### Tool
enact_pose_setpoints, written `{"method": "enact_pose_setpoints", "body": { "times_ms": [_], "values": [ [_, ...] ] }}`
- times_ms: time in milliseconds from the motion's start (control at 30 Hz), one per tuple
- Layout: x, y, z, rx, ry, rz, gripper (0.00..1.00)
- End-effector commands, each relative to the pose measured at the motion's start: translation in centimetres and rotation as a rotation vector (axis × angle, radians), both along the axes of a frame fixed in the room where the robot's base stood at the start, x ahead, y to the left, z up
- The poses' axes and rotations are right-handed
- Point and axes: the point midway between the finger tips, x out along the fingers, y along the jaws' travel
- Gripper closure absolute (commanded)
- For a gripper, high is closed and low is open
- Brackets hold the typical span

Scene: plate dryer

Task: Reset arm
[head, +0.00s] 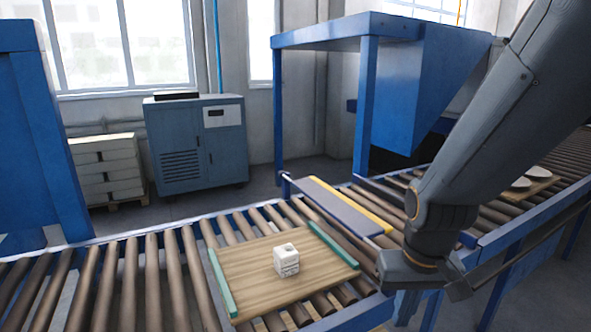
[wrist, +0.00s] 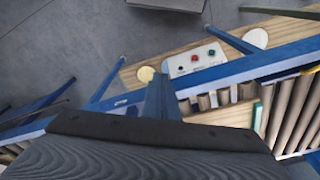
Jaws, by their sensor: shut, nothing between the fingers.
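My gripper (head: 428,280) is at the right of the head view, at the end of my grey arm, in front of the conveyor's near rail. It is shut and empty. It hangs to the right of a wooden tray (head: 240,280) with green end strips. A small white cube (head: 286,260) with dark markings sits on that tray. The gripper is apart from both. In the wrist view a dark part of my gripper fills the bottom, and the fingertips cannot be made out clearly.
A roller conveyor (head: 115,290) crosses the foreground, with a blue machine frame (head: 367,110) behind. White plates (head: 521,184) lie on a board at the right. A grey-blue cabinet (head: 197,140) stands at the back. The wrist view shows a button panel (wrist: 196,60) and a blue rail (wrist: 235,68).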

Motion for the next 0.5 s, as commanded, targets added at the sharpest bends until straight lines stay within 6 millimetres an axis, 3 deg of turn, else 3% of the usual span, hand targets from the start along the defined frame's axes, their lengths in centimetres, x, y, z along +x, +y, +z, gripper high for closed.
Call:
{"method": "enact_pose_setpoints", "body": {
  "times_ms": [33,200,367,500],
  "values": [
    [-0.3,0.1,1.9,-0.001,-0.007,0.005,1.0],
    [-0.4,0.3,4.5,-0.002,-0.03,0.017,1.0],
    [-0.4,0.5,5.7,-0.002,-0.043,0.024,1.0],
    [-0.3,0.5,5.3,-0.003,-0.043,0.025,1.0]
  ]
}}
